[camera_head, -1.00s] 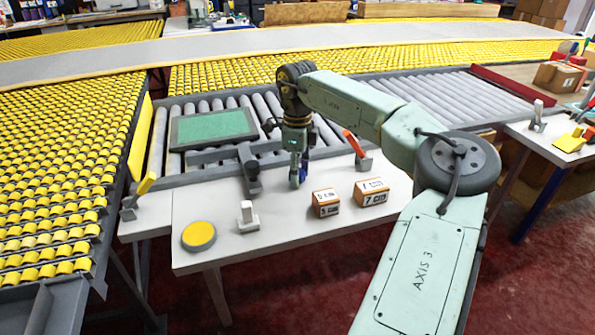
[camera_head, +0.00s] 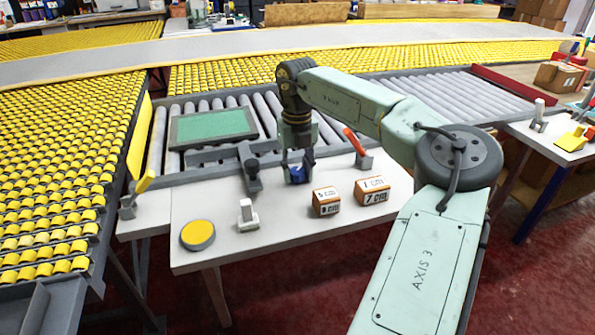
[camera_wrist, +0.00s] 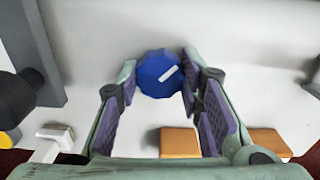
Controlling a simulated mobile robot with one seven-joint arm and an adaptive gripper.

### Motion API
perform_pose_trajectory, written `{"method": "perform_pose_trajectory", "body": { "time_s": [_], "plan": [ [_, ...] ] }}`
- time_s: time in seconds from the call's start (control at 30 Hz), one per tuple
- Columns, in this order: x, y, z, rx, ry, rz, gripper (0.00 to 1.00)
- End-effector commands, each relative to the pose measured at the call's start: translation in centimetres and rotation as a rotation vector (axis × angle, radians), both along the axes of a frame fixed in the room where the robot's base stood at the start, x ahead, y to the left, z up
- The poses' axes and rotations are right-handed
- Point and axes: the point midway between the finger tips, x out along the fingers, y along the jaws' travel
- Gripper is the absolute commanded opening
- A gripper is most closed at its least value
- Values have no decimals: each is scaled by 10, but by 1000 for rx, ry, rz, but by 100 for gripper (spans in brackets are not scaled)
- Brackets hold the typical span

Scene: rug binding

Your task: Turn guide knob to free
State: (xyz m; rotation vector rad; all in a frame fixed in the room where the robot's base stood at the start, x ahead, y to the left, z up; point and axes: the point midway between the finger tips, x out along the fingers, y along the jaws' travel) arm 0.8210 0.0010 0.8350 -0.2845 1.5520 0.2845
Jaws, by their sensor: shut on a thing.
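The guide knob (camera_wrist: 152,80) is a blue, many-sided knob with a white pointer line that slants toward the upper right in the wrist view. My gripper (camera_wrist: 160,76) is shut on the knob, one fingertip at each side of it. In the head view my gripper (camera_head: 298,174) is low over the white table (camera_head: 280,222), with the blue knob (camera_head: 298,175) partly hidden between its fingers. Any markings around the knob cannot be made out.
Two orange-and-white blocks marked in cm (camera_head: 326,202) (camera_head: 371,190) stand right of my gripper. A red-handled lever (camera_head: 354,142) is behind them. A grey clamp arm (camera_head: 249,168), a white switch (camera_head: 248,214) and a yellow button (camera_head: 198,233) are to the left.

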Motion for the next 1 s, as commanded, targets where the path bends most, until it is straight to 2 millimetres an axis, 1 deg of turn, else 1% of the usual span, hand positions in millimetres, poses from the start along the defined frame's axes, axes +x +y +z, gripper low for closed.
{"method": "perform_pose_trajectory", "body": {
  "time_s": [0.6, 0.8, 1.0],
  "plan": [
    [0, 1, 0, -1, -1, -569, 6],
    [0, 1, 0, 1, -2, -706, 6],
    [0, 1, 0, 1, -2, -796, 6]
  ]
}}
